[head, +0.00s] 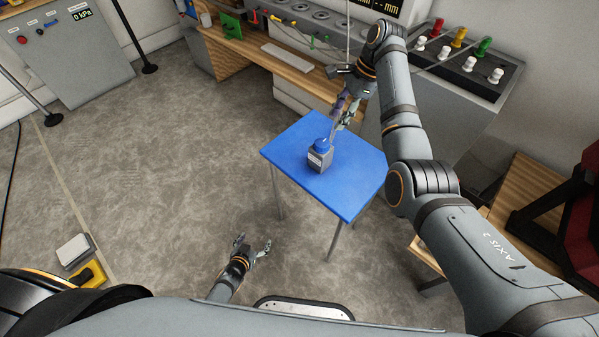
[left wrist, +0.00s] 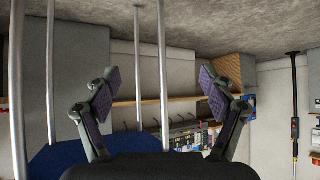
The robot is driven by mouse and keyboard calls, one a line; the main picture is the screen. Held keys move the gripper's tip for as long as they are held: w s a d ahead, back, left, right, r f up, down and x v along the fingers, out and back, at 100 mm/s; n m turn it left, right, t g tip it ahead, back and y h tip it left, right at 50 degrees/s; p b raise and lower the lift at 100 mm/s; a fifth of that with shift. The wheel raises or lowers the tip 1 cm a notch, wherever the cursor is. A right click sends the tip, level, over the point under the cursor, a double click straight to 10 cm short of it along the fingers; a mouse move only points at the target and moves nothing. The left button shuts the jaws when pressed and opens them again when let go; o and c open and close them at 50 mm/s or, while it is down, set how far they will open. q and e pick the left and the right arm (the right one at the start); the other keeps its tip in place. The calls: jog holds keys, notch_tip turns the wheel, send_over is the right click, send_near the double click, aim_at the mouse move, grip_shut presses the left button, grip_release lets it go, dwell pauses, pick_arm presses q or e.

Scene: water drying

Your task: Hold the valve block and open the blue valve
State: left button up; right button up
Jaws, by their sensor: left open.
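The valve block (head: 316,162) is a small dark grey box with a pale label, standing upright on a blue table (head: 352,190). The blue valve (head: 321,145) is a round knob on its top. My right gripper (head: 340,118) hangs just above and behind the block, fingers pointing down toward the valve; its fingers look close together, and I cannot tell whether they touch the valve. My left gripper (head: 253,246) is open and empty, low in front of the table and apart from the block. In the left wrist view its spread fingers (left wrist: 154,85) have nothing between them.
A workbench (head: 285,62) with tools and a grey console (head: 462,62) with coloured and white knobs stand behind the table. A grey cabinet (head: 68,48) is at the far left. A yellow-handled item (head: 92,274) lies on the floor.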

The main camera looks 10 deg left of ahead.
pick_arm(q)
jog(key=w+d+r+m+t+h, duration=0.1)
jog(key=w+d+r+t+h, duration=0.1)
jog(key=w+d+r, duration=0.4)
jog(key=w+d+r+m+t+h, duration=0.15)
jog(key=w+r, duration=0.25)
jog(key=r, duration=0.4)
jog(key=m+h, duration=0.3)
jog(key=h, duration=0.3)
send_near(321, 155)
notch_tip(321, 155, down, 5)
jog(key=w, duration=0.3)
jog(key=shift+t, duration=0.45)
jog(key=x, duration=1)
jog(key=shift+r, duration=0.1)
jog(key=shift+c, duration=0.4)
